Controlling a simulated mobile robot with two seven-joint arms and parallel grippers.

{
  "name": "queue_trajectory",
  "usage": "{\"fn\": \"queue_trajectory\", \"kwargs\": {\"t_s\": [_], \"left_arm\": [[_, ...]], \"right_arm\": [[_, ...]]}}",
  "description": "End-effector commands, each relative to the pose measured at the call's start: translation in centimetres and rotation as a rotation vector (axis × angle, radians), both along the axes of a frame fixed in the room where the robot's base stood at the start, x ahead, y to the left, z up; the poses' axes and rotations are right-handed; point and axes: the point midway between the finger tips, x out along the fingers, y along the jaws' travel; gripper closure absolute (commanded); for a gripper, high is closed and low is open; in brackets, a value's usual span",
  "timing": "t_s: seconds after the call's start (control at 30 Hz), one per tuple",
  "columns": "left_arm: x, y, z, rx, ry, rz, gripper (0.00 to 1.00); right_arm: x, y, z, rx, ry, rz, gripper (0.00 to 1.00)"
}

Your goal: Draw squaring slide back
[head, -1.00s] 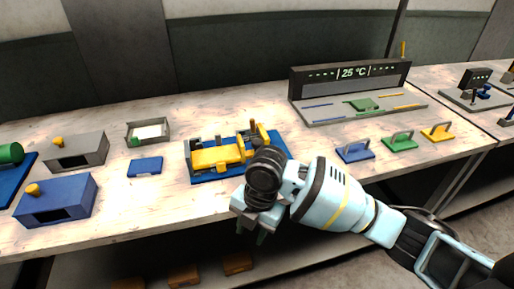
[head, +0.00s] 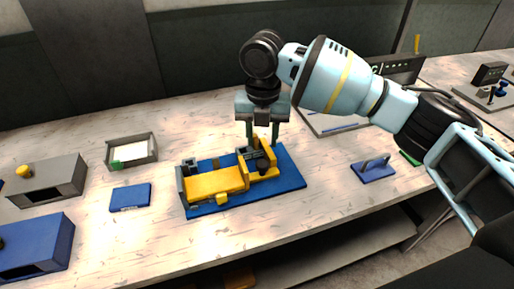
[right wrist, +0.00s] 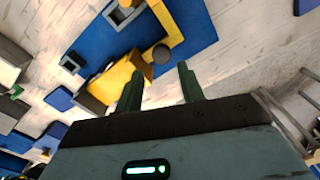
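The yellow squaring fixture (head: 213,184) sits on a blue base plate (head: 290,178) on the bench. A yellow angled part with a dark round knob (head: 262,164) stands at its right end. I cannot tell which piece is the slide. My right gripper (head: 263,137) points down just above and behind that end. Its two fingers are apart with nothing between them. In the right wrist view the open fingers (right wrist: 160,84) have the knob (right wrist: 161,54) just beyond their tips, roughly between them, and the yellow block (right wrist: 117,80) to the left. My left gripper is not in view.
A grey tray with a white sheet (head: 132,150), a small blue block (head: 130,197), a grey box (head: 50,180) and a blue box (head: 38,247) stand left. A blue handled plate (head: 373,169) lies right. The bench's front edge is close below the base plate.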

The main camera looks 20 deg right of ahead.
Motion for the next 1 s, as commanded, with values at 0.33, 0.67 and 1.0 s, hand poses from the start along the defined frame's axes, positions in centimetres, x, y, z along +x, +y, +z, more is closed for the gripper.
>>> {"fn": "queue_trajectory", "kwargs": {"t_s": [0.33, 0.67, 1.0], "left_arm": [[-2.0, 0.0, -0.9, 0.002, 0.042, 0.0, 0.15], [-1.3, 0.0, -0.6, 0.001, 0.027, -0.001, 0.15], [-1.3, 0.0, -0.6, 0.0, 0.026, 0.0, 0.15]], "right_arm": [[-0.1, 0.0, -1.7, -0.001, 0.003, -0.001, 0.61], [-0.1, 0.0, -6.4, -0.001, 0.001, -0.001, 0.61], [-0.1, 0.0, -7.9, 0.0, -0.001, -0.001, 0.61]]}}
